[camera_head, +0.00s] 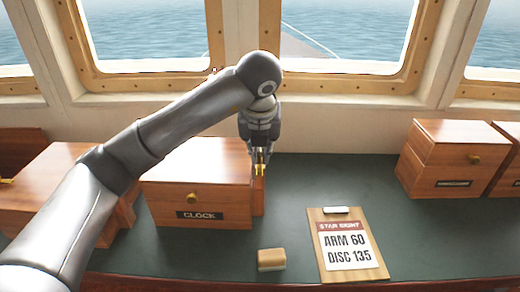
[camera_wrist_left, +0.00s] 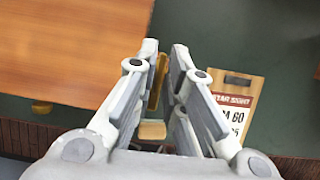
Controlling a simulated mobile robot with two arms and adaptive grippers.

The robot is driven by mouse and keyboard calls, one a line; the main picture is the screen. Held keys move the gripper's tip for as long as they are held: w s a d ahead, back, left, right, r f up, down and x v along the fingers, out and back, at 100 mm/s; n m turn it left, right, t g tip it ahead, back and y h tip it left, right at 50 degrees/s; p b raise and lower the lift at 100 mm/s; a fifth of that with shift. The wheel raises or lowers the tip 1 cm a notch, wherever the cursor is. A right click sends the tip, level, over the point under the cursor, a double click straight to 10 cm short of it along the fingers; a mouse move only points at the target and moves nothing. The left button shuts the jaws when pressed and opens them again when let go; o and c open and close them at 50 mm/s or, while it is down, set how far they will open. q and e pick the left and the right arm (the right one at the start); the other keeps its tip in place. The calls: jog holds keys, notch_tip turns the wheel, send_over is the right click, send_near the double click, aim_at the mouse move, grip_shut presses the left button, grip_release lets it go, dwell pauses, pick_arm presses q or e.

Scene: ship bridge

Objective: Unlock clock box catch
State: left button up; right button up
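The clock box (camera_head: 200,185) is a reddish wooden box with a dark CLOCK label and a brass knob (camera_head: 192,197) on its front. Its lid is down, and its top fills the upper left of the left wrist view (camera_wrist_left: 60,45). My left gripper (camera_head: 261,168) points down at the box's right side. A small brass piece (camera_head: 260,171), perhaps the catch, shows at its fingertips. In the left wrist view the fingers (camera_wrist_left: 165,50) stand apart, with a narrow golden-brown strip (camera_wrist_left: 157,82) between them. Contact cannot be told. My right gripper is not in view.
A clipboard (camera_head: 380,270) reading ARM 60, DISC 135 lies right of a small wooden block (camera_head: 271,260). Another wooden box (camera_head: 440,160) stands at the right, and one more (camera_head: 40,180) at the left behind my arm.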

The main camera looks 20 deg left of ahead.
pick_arm(q)
jog(key=shift+o, duration=0.9)
jog(key=shift+r, duration=0.1)
jog(key=v, duration=1.1)
jog(key=shift+r, duration=0.4)
jog(key=shift+s, duration=0.15)
